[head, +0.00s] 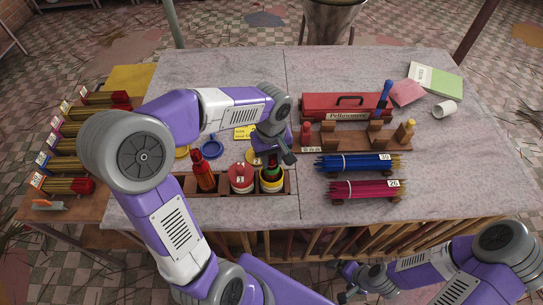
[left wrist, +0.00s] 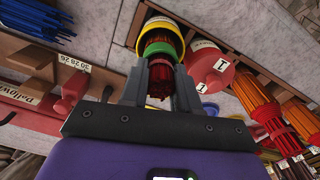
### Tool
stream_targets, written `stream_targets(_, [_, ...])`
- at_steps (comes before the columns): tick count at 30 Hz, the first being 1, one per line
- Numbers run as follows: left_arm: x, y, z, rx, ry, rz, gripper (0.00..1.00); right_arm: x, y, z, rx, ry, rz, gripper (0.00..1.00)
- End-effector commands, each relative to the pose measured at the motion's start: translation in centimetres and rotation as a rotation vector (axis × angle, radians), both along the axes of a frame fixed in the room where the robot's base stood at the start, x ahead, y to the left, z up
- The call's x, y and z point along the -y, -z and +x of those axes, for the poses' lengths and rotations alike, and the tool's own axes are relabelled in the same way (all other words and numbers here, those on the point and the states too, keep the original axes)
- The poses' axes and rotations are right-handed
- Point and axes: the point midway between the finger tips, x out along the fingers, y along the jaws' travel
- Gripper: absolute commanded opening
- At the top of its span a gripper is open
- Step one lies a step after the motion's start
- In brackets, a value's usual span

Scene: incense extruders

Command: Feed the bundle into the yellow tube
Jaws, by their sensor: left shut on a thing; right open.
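My left gripper (head: 284,157) is low over the tube, pointing down. In the left wrist view my left gripper (left wrist: 160,88) is shut on a bundle of dark red sticks (left wrist: 160,76). My right gripper (head: 345,281) is open and empty, off the table's front edge.
A red tube labelled 1 (head: 241,180) and a red bundle (head: 203,178) stand in the rack (head: 222,191) beside it. Blue sticks (head: 358,162) and magenta sticks (head: 362,189) lie to the right. A red toolbox (head: 345,105) stands behind.

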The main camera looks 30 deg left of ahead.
Motion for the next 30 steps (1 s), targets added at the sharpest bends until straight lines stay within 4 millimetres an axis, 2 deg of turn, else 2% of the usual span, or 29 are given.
stream_targets(10, [0.0, 1.9, 0.0, -0.001, 0.0, 0.001, 0.0, 0.0, 1.5, 0.0, 0.0, 0.0, 0.0, 1.0])
stream_targets(23, [0.0, 1.9, 0.0, 0.0, 0.0, 0.0, 0.0, 0.0, 1.5, 0.0, 0.0, 0.0, 0.0, 1.0])
stream_targets(24, [0.0, 1.9, 0.0, 0.0, 0.0, 0.0, 0.32, 0.0, 1.5, 0.0, 0.0, 0.0, 0.0, 1.0])
stream_targets(30, [0.0, 1.9, 0.0, 0.0, 0.0, 0.0, 0.6, 0.0, 1.5, 0.0, 0.0, 0.0, 0.0, 1.0])
